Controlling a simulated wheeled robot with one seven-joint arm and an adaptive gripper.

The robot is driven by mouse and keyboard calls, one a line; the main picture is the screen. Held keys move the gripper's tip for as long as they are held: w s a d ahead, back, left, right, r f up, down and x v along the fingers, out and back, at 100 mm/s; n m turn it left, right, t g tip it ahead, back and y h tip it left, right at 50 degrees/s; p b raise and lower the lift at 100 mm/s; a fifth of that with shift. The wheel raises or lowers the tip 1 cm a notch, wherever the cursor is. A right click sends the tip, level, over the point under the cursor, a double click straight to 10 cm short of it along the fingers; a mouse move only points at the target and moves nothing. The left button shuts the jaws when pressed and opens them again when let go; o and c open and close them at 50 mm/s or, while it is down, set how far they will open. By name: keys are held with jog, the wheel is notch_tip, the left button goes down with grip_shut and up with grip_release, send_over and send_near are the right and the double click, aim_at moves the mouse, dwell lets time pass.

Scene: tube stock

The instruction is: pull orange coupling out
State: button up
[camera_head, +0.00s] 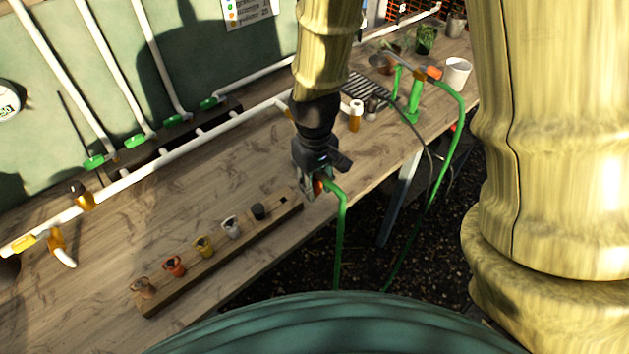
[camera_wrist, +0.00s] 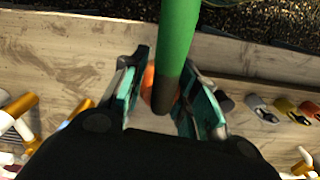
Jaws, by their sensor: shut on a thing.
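My gripper (camera_head: 312,190) is over the front part of the bench, beyond the right end of the coupling rack. It is shut on the orange coupling (camera_head: 318,186), which also shows between the teal finger pads in the wrist view (camera_wrist: 148,82). A green hose (camera_head: 342,225) runs by the coupling and hangs down past the bench edge. In the wrist view the hose (camera_wrist: 179,40) crosses in front of the coupling and hides part of it. Its dark end lies between the fingers. Whether hose and coupling are joined cannot be told.
A wooden rack (camera_head: 225,257) holds several couplings, including a red-orange one (camera_head: 174,266). A white pipe (camera_head: 170,155) runs along the back. A green stand (camera_head: 413,100) with another hose, an amber bottle (camera_head: 355,119) and a white cup (camera_head: 457,72) stand at the right.

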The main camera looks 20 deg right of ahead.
jog(key=shift+r+p, duration=2.1)
jog(key=shift+r, duration=0.25)
